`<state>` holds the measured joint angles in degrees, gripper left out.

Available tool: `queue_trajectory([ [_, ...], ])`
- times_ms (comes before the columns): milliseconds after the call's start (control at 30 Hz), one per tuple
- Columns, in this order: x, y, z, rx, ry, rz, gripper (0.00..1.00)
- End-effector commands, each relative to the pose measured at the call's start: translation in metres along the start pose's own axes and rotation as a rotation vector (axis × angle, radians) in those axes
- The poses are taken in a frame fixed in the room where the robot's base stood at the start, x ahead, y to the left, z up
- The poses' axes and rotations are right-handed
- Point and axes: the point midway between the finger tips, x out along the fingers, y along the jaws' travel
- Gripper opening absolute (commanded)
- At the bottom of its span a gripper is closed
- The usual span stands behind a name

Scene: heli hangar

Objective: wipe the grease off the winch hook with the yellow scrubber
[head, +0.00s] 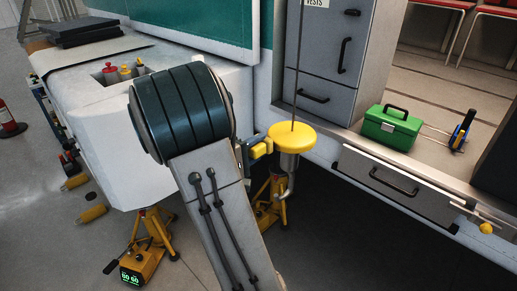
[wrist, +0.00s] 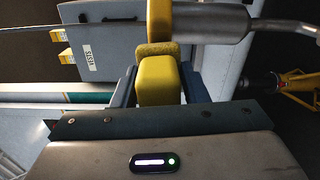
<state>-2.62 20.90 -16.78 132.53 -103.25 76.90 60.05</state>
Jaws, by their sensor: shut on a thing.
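The winch hook hangs on a thin cable, with a yellow disc (head: 292,139) on top, a grey metal body (head: 290,163) and a bent hook end (head: 289,190) below. In the wrist view its grey body (wrist: 212,22) lies sideways across the top. My gripper (wrist: 157,88) is shut on the yellow scrubber (wrist: 157,80), one finger on each side. In the head view the scrubber (head: 261,149) is just left of the disc and body. Its far end is close to the hook; I cannot tell if they touch. I cannot make out grease on the visible metal.
Grey cabinets (head: 345,60) stand behind the cable. Yellow jacks (head: 147,250) stand on the hangar floor below.

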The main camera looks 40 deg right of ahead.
Motion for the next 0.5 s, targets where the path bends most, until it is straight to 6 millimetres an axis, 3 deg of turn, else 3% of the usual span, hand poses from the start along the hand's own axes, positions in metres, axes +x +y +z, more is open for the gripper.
queue_trajectory([
  [500, -0.049, -0.001, 0.0, 0.0, 0.002, 0.001, 0.19],
])
